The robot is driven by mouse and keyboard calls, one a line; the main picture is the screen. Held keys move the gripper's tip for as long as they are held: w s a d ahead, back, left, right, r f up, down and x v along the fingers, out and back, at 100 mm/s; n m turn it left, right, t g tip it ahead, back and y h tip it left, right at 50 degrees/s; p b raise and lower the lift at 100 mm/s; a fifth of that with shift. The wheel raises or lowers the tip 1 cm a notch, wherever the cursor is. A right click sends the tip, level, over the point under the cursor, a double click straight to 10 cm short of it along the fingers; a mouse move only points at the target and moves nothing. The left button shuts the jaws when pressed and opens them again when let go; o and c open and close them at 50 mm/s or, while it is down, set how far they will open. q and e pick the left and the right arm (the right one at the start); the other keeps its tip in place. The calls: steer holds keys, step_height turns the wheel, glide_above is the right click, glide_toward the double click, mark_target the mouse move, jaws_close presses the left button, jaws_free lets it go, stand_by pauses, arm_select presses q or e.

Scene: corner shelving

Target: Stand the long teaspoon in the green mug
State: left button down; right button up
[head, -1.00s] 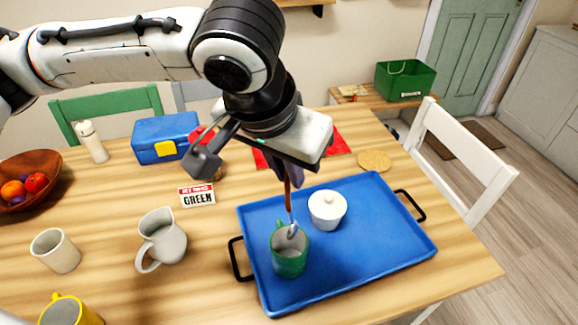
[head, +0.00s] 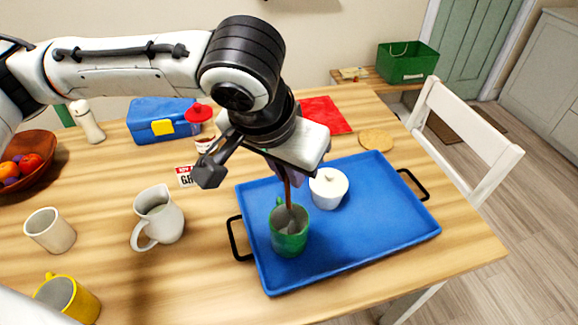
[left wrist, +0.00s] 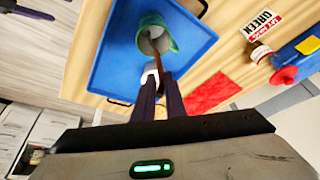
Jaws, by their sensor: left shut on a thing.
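The green mug (head: 289,238) stands upright on the blue tray, near its left side. My left gripper (head: 286,172) is above the mug and shut on the long teaspoon (head: 288,194), holding it by the brown handle. The spoon points steeply down, and its bowl end is inside the mug's opening; whether it touches the bottom is hidden. The left wrist view also shows the mug (left wrist: 155,36), the spoon (left wrist: 157,60) running into it, and the gripper's dark fingers (left wrist: 158,92) closed on the handle. My right gripper is not in view.
The blue tray (head: 370,215) holds a white lidded pot (head: 328,188) just right of the mug. A white jug (head: 160,215), white cup (head: 50,231) and yellow mug (head: 72,297) stand left. A blue box (head: 160,121) is behind. The tray's right half is clear.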

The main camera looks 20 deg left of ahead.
arm_select(q)
steer(key=c, duration=1.7)
jaws_free()
steer(key=shift+p+v, duration=0.6)
steer(key=shift+v, duration=4.55)
